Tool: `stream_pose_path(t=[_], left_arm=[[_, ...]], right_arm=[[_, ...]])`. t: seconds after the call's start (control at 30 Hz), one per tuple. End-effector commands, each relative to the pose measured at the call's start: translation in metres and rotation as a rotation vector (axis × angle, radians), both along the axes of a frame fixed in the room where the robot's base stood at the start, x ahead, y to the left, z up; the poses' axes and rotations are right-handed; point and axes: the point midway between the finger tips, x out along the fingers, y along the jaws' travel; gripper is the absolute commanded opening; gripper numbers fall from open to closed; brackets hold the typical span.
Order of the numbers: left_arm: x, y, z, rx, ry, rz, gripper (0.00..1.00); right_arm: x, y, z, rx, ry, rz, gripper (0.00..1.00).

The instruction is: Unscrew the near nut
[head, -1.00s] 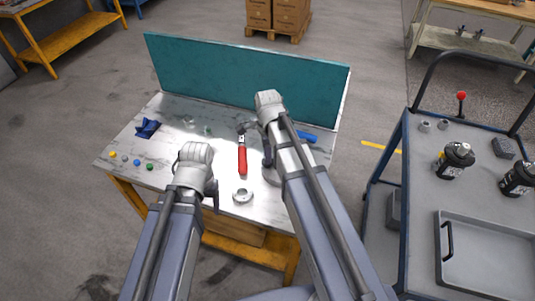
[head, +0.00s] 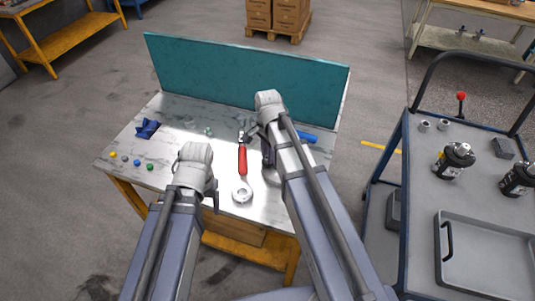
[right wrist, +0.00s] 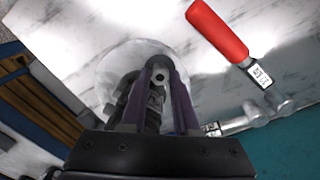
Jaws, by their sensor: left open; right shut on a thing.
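The dark motor (right wrist: 152,108) stands on a pale round base (right wrist: 112,68), seen in the right wrist view; my right arm mostly hides it in the head view. My right gripper (right wrist: 162,68) has its two purple fingers closed around a small grey round part (right wrist: 160,77) at the motor, which looks like the near nut. The fingers and the gripper body hide much of it. My left gripper (head: 213,197) is over the table's front left, away from the motor; its fingers are mostly hidden behind its wrist.
A red-handled tool (head: 242,160) lies mid-table, close to my right gripper. A metal ring (head: 242,192) lies near the front edge. A blue cloth (head: 147,128), small coloured pieces (head: 137,162) and a blue item (head: 308,137) lie around. A teal panel (head: 245,80) closes the back.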

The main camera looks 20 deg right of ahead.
Motion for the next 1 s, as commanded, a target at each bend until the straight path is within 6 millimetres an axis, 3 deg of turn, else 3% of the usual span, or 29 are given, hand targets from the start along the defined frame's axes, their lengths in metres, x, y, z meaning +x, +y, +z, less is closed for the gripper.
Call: stream_pose_path(t=[0.13, 0.17, 0.27, 0.6, 1.0], left_arm=[[0.0, 0.0, -0.0001, 0.0, 0.0, 0.0, 0.69], [0.0, 0.0, -0.0001, 0.0, 0.0, 0.0, 0.69], [0.0, 0.0, -0.0001, 0.0, 0.0, 0.0, 0.69], [0.0, 0.0, 0.0, 0.0, 0.0, 0.0, 0.69], [0.0, 0.0, 0.0, 0.0, 0.0, 0.0, 0.69]], right_arm=[[-0.0001, 0.0001, -0.0001, 0.0, 0.0, -0.002, 0.0], [-0.0001, 0.0001, -0.0001, 0.0, 0.0, -0.002, 0.32], [-0.0001, 0.0001, -0.0001, 0.0, 0.0, -0.003, 0.42], [0.0, 0.0, 0.0, 0.0, 0.0, -0.038, 0.42], [0.0, 0.0, 0.0, 0.0, 0.0, -0.59, 0.42]])
